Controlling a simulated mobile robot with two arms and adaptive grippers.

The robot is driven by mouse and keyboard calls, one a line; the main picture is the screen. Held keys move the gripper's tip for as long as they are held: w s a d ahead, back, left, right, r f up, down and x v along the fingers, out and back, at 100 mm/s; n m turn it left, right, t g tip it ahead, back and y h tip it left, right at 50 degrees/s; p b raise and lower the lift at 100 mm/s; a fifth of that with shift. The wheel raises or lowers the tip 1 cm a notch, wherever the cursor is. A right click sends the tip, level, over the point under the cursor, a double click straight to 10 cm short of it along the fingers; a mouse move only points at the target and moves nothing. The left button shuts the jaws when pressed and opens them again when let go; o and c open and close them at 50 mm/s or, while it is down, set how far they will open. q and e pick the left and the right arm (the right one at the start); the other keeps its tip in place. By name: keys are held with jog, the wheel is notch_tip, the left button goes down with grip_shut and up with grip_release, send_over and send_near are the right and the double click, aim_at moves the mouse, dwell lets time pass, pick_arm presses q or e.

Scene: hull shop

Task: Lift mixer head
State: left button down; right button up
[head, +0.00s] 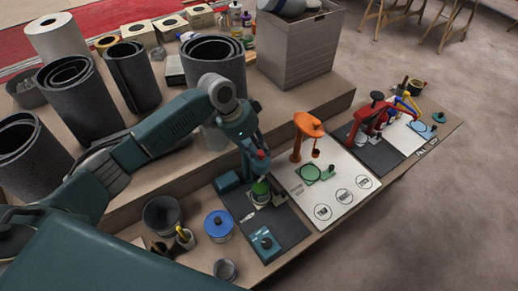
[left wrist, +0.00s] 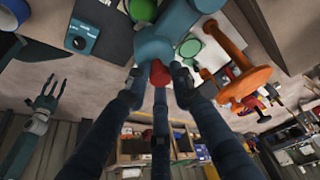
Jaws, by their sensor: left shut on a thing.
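My left gripper (head: 262,156) reaches down to the teal mixer at the front of the bench. In the left wrist view its fingers (left wrist: 160,78) are closed around the red knob (left wrist: 159,72) of the teal mixer head (left wrist: 154,47). The head view shows the mixer's teal base block (head: 228,182) on a dark mat, beside a green-topped bowl (head: 260,188); my gripper hides much of the mixer head, so its tilt is hard to tell. My right gripper (left wrist: 47,98) shows in the left wrist view, fingers spread and empty, away from the mixer.
An orange mixer (head: 308,125) stands close on the right on a white panel, with a red one (head: 372,120) beyond. A blue-lidded tin (head: 219,225), a dark bowl (head: 162,214) and a teal panel box (head: 265,243) stand nearby. Dark rolls (head: 73,95) fill the raised shelf.

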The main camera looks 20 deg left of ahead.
pick_arm(q)
jog(key=c, duration=1.6)
grip_release()
jog(key=shift+w+r, duration=0.25)
jog(key=shift+r, duration=0.2)
jog(key=shift+o, duration=0.4)
jog(key=shift+s, duration=0.15)
jog(key=shift+f, duration=0.1)
jog(key=v, duration=1.2)
jog(key=shift+s, duration=0.15)
